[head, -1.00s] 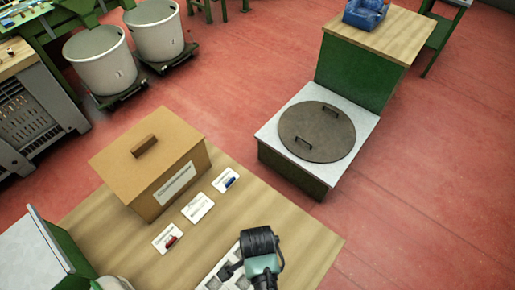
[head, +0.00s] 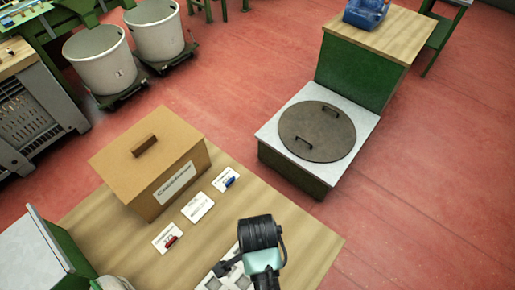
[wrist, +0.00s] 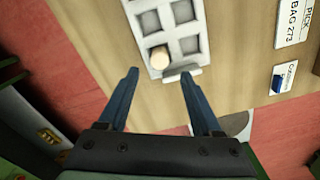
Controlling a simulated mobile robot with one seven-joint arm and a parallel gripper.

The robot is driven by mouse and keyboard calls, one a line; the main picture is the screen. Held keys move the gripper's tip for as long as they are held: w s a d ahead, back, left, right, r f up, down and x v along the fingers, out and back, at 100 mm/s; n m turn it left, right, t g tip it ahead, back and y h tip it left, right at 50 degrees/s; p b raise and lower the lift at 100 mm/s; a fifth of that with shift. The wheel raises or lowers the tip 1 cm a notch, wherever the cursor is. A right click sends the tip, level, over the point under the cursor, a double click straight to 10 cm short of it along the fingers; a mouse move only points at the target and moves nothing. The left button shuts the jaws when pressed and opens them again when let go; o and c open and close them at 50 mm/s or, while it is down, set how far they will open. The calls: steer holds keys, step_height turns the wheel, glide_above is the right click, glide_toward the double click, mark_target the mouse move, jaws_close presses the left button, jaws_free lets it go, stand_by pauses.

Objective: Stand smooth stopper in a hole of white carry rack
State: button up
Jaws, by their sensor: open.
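The white carry rack (wrist: 201,26) shows in the wrist view, with square holes in rows. A pale tan cork stopper (wrist: 160,57) stands in a hole near the rack's lower left corner. My gripper (wrist: 159,72) is open, its two blue fingers apart and empty. The fingertips appear just below the stopper in the picture, one to each side, and do not touch it. In the head view the rack (head: 209,282) shows only in part at the bottom edge, beside and behind my arm. The stopper and the fingers cannot be made out there.
A brown box (head: 150,172) with a handle stands on the wooden table (head: 300,240). Several small cards, including a white one (head: 198,207), lie beside it. A low stand with a round lid (head: 317,131) is beyond the table. Bare tabletop lies right of my arm.

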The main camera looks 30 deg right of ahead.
step_height(320, 180, up, 6)
steer(key=shift+r, duration=0.1)
steer(key=w+d+r+n+t+h, duration=0.2)
steer(key=w+r+n+t, duration=0.4)
steer(key=w+r, duration=0.85)
steer(key=w+a+r+n+t, duration=0.1)
steer(key=w+r+n+t, duration=0.1)
steer(key=w+r+t, duration=0.35)
steer(key=w+a+r+n+t, duration=0.1)
steer(key=w+r+t, duration=0.1)
steer(key=r, duration=0.7)
steer(key=a+r+n+t, duration=0.2)
steer(key=r+t, duration=0.1)
steer(key=r, duration=0.5)
steer(key=a+r+n+t, duration=0.2)
steer(key=r, duration=0.7)
steer(key=s+a+r+n+t, duration=0.1)
steer(key=s+r+n+t, duration=0.1)
steer(key=r, duration=0.4)
steer(key=s+a+r+n+t+y, duration=0.1)
steer(key=s+a+r+n+t, duration=0.1)
steer(key=s+r+t, duration=0.2)
steer(key=s+a+r+n+t, duration=0.1)
steer(key=s+r, duration=0.4)
steer(key=r, duration=0.5)
steer(key=shift+a+n+t+y, duration=0.35)
steer(key=shift+a+t, duration=0.3)
steer(key=shift+t, duration=0.3)
